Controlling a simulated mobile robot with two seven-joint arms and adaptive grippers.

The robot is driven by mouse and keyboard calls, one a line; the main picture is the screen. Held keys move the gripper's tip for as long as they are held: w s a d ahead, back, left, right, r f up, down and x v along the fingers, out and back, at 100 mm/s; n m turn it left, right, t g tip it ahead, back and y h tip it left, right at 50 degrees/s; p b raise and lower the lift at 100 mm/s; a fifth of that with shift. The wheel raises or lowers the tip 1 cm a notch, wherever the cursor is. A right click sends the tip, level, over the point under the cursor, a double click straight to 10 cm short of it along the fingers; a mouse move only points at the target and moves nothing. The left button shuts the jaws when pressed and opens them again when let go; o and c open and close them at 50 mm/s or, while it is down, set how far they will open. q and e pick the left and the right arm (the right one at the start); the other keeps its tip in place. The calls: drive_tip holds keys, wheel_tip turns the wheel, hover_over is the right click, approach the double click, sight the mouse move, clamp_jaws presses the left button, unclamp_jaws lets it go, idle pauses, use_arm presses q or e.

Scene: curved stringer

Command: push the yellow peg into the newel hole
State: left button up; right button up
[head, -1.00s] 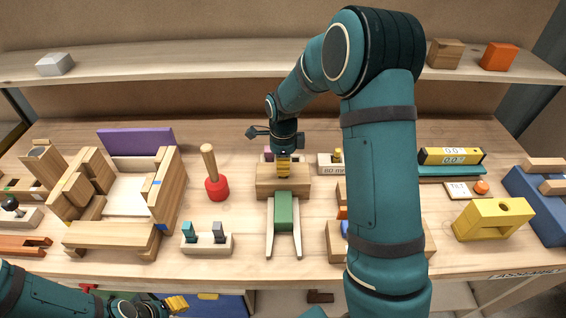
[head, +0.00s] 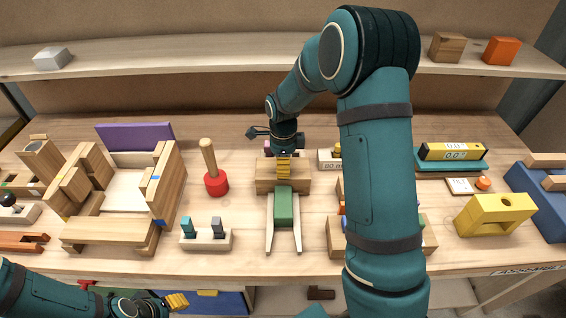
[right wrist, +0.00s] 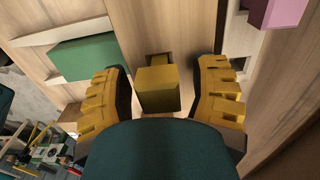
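The yellow peg (right wrist: 157,90) shows in the right wrist view as a square-ended block between my right gripper's two yellow fingers (right wrist: 160,98). Gaps show on both sides of it, so the fingers are open around it and not touching. It stands at a wooden block with a dark slot (right wrist: 160,57) just beyond; how deep it sits is hidden. In the head view my right gripper (head: 283,166) points down over the wooden newel block (head: 262,178), and the fingers hide the peg. My left gripper (head: 177,301) is low at the left, in front of the bench edge.
A green block (head: 284,206) between two pale rails lies in front of the newel block. A red-headed mallet (head: 215,183) and a pale holder with two pegs (head: 207,240) stand to the left. A wooden stair frame (head: 172,190) is farther left. A yellow block (head: 494,217) is at the right.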

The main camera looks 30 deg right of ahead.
drive_tip(key=shift+r, duration=0.1)
wheel_tip(320, 180, up, 12)
drive_tip(key=shift+w+f, duration=0.1)
idle(0.6)
idle(0.4)
